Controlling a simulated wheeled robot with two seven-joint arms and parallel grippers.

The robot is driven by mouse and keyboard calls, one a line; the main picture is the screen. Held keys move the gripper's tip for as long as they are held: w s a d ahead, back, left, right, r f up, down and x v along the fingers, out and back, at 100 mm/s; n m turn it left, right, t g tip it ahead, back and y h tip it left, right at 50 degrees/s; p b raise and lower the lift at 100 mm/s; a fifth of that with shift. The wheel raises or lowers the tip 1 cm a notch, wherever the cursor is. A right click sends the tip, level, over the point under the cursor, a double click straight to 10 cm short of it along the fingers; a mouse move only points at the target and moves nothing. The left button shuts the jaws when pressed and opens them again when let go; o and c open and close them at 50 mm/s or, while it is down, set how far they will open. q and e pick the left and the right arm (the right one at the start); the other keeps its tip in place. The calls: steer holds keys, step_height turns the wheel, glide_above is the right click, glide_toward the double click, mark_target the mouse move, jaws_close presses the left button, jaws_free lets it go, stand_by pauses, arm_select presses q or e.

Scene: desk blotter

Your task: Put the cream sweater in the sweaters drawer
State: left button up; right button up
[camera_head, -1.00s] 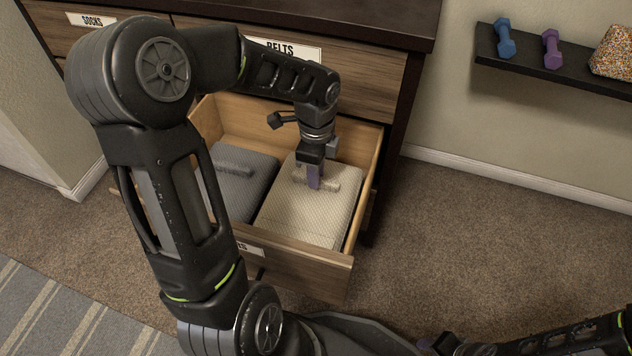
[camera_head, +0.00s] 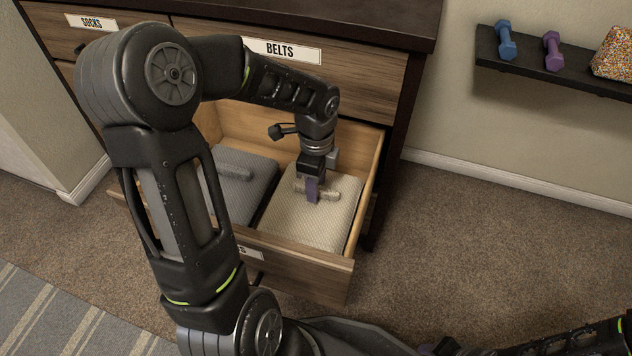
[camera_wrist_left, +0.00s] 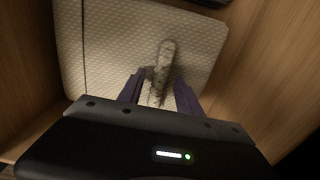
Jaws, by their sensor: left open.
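The cream sweater (camera_head: 312,219) lies folded inside the open drawer (camera_head: 300,256), on its right side. It has a raised ridge on top, which also shows in the left wrist view on the sweater (camera_wrist_left: 115,50). My left gripper (camera_head: 313,196) is right above the sweater. In the left wrist view my left gripper (camera_wrist_left: 160,92) has its two purple fingers apart, one on each side of the ridge. The fingers hide part of the ridge. The drawer's front label is mostly hidden behind my left arm. My right gripper cannot be made out.
A grey folded garment (camera_head: 240,185) lies left of the sweater in the drawer. Closed drawers labelled BELTS (camera_head: 283,50) and SOCKS (camera_head: 85,21) are above. A wall shelf (camera_head: 560,68) with dumbbells is at right. Carpet is clear right of the dresser.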

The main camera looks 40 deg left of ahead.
arm_select(q)
step_height(320, 180, up, 12)
steer(key=p, duration=0.5)
steer(key=shift+r, duration=0.15)
stand_by(0.7)
